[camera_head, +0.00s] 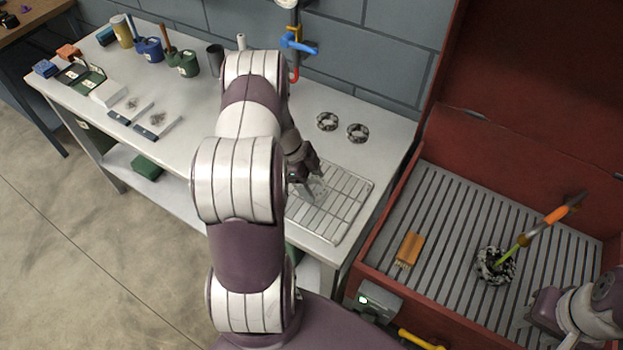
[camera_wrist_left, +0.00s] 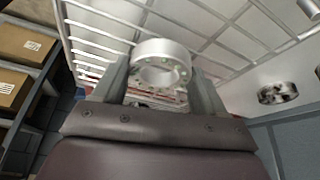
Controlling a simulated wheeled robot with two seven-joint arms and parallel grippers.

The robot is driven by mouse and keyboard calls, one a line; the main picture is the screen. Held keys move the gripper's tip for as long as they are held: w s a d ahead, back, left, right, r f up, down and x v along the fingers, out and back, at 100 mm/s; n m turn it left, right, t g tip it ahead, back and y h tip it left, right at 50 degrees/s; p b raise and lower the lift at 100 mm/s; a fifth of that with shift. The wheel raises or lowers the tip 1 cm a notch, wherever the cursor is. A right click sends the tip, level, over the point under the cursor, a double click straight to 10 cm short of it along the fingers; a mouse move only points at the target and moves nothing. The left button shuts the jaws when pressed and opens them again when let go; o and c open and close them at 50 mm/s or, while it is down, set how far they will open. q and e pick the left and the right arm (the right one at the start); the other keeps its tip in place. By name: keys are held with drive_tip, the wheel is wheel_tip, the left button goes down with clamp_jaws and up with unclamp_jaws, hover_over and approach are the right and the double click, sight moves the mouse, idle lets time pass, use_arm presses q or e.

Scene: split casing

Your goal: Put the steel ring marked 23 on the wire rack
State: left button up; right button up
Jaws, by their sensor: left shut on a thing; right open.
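My left gripper (camera_head: 309,187) is over the wire rack (camera_head: 346,211) on the bench. In the left wrist view, its fingers (camera_wrist_left: 163,85) are shut on a clean, pale steel ring (camera_wrist_left: 150,50) with small holes around its flange. The wire rack (camera_wrist_left: 222,32) shows behind the ring. I cannot tell whether the ring touches the rack, and no number on it is readable. In the head view the ring is hard to make out beside the fingers. My right gripper (camera_head: 545,306) is open at the lower right, over the red basin's near edge.
Two dark-blotched rings (camera_head: 327,121) (camera_head: 357,133) lie on the bench behind the rack. The red basin (camera_head: 395,297) has a slatted floor holding another blotched ring (camera_head: 495,266), a brush (camera_head: 541,224) and an orange block brush (camera_head: 409,249). Pots (camera_head: 183,64) and small boxes stand at the bench's left.

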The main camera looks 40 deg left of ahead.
use_arm(q)
drive_tip(key=shift+a, duration=0.1)
drive_tip(key=shift+f, duration=0.15)
drive_tip(key=o, duration=1.4)
drive_tip(key=shift+r, duration=0.35)
drive_tip(key=b+v, duration=0.2)
drive_tip(key=v, duration=0.9)
drive_tip(key=s+d+r+n+y, duration=0.1)
drive_tip(key=s+d+n, duration=0.2)
drive_tip(key=d, duration=0.4)
drive_tip(key=s+d+r+n+y, duration=0.1)
drive_tip(key=s+d+r+n, duration=0.1)
drive_tip(key=d+n, duration=0.4)
drive_tip(key=s+d+r+n+y, duration=0.1)
drive_tip(key=s+d+n+y, duration=0.1)
drive_tip(key=d, duration=0.6)
drive_tip(key=shift+s+r+n, duration=0.2)
drive_tip(key=shift+s+n, duration=0.2)
drive_tip(key=shift+n, duration=0.25)
drive_tip(key=shift+s+r+n, duration=0.2)
drive_tip(key=shift+s+n, duration=0.2)
drive_tip(key=shift+n, duration=0.25)
